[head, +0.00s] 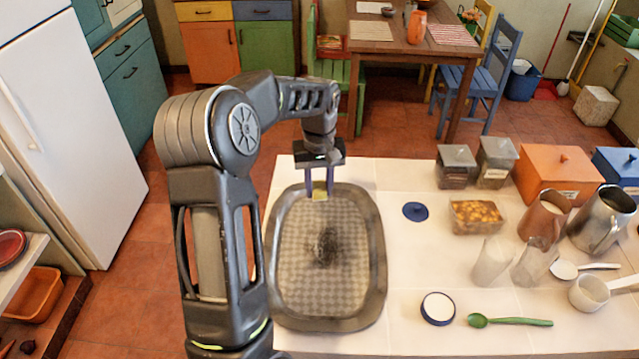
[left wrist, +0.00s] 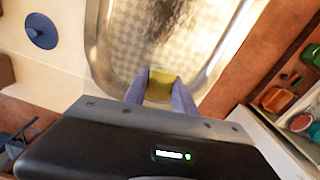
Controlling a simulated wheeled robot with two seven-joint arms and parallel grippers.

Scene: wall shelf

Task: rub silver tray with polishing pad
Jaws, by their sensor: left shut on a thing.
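The silver tray (head: 376,262) lies flat on the white counter, with a checked inner surface and a dark smudge (head: 325,246) near its middle. My left gripper (head: 320,192) is above the tray's far edge, fingers pointing down. It is shut on the polishing pad (head: 320,195), a small yellowish block. In the left wrist view the pad (left wrist: 160,84) sits between the two fingers, over the tray's rim area (left wrist: 97,50); whether it touches the tray I cannot tell. The smudge also shows there (left wrist: 172,18). My right gripper is not in view.
Right of the tray on the counter (head: 410,270) are a blue lid (head: 415,211), a white round dish with blue rim (head: 438,308) and a green spoon (head: 510,321). Farther right stand glasses (head: 492,262), a food container (head: 476,215), metal pitchers (head: 601,220) and canisters (head: 456,166).

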